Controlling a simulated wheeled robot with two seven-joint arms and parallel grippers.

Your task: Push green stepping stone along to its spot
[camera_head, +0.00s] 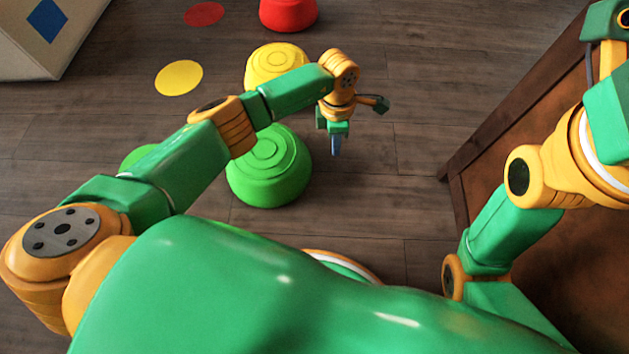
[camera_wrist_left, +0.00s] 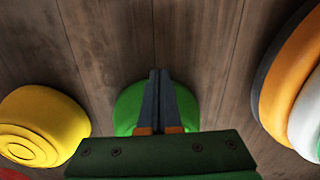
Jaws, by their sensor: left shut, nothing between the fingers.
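The green stepping stone (camera_head: 268,178) is a round, domed block on the floor in the middle of the head view. A flat green spot (camera_head: 138,156) lies to its left, partly hidden behind my left arm. My left gripper (camera_head: 336,151) points down to the right of the green stone, with a gap visible between them in the head view. Its fingers are together and hold nothing. In the left wrist view the shut fingers (camera_wrist_left: 160,73) overlap the green stone (camera_wrist_left: 128,108), which is partly hidden behind them. My right gripper is out of view.
A yellow stone (camera_head: 275,62) stands behind the green one, with a flat yellow spot (camera_head: 179,78) to its left. A red stone (camera_head: 288,13) and red spot (camera_head: 204,14) lie farther back. A brown wooden panel (camera_head: 470,165) is at right. The floor between green stone and green spot looks clear.

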